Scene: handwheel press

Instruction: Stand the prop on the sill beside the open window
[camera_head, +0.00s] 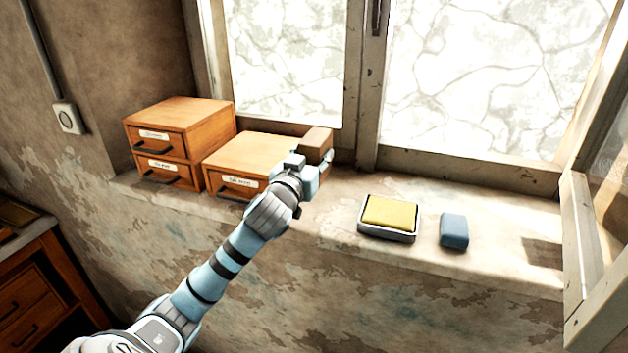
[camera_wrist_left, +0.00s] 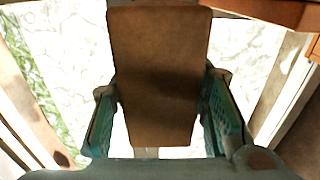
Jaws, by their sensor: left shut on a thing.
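The prop seems to be a plain brown wooden block (camera_head: 316,139). My left gripper (camera_head: 308,172) is shut on it and holds it up in front of the window, close to the low drawer box. In the left wrist view the block (camera_wrist_left: 158,75) fills the middle, with a teal finger on each side. The window sill (camera_head: 335,215) runs below the panes. A window sash (camera_head: 578,235) stands swung inward at the right end of the sill. My right gripper is not in view.
A two-drawer wooden box (camera_head: 180,115) and a lower drawer box (camera_head: 250,152) stand on the sill's left. A yellow sponge (camera_head: 390,212) in a white tray and a blue block (camera_head: 454,231) sit right of centre. Bare sill lies between the blue block and the sash.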

